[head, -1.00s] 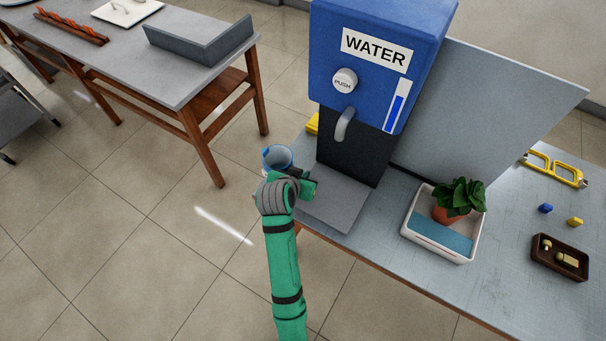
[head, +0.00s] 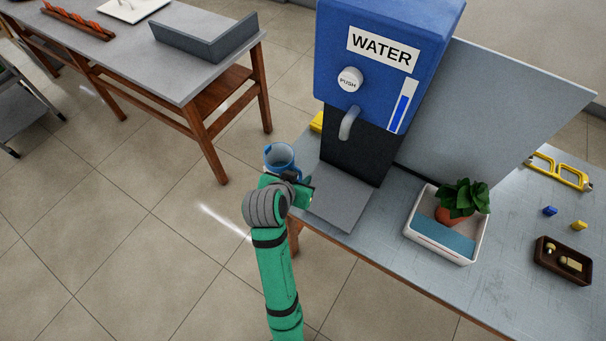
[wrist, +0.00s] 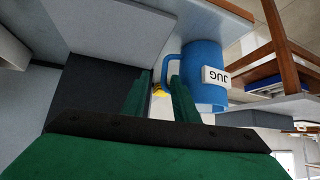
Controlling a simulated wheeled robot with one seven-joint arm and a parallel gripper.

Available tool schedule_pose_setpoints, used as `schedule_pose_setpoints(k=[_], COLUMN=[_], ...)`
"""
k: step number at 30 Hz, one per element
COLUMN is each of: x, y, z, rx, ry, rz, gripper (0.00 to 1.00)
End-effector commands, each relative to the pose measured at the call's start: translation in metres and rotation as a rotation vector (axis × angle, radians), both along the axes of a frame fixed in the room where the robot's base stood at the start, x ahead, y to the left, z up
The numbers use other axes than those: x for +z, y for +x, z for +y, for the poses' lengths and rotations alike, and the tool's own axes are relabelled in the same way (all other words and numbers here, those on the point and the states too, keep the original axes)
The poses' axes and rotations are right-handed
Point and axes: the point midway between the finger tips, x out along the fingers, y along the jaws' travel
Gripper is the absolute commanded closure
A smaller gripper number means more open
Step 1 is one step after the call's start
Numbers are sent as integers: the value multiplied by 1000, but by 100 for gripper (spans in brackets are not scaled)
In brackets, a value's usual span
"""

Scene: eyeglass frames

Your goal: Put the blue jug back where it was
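The blue jug (head: 280,155) stands upright at the left end of the table, left of the water dispenser (head: 375,70). In the wrist view the jug (wrist: 205,75) appears upside down, with a white JUG label and its handle towards the fingers. My gripper (head: 300,187) is low beside the jug on its near side. In the wrist view the two fingers of my gripper (wrist: 160,85) are apart, and the handle's outer bar shows between or just beyond their tips. I cannot tell whether they touch it. My gripper hides the jug's lower part in the head view.
A grey plate (head: 342,200) lies before the dispenser. Another table (head: 185,80) stands at the back left. Floor is clear left of my arm.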

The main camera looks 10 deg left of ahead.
Motion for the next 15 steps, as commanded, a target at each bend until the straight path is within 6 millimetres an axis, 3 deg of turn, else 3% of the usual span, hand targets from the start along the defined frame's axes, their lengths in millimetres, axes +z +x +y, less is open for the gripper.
schedule_pose_setpoints(k=[9,15], x=[26,9], y=[-26,-37], z=[5,1], rx=[4,33], ry=[1,0], rz=[-1,-14], gripper=[73,73])
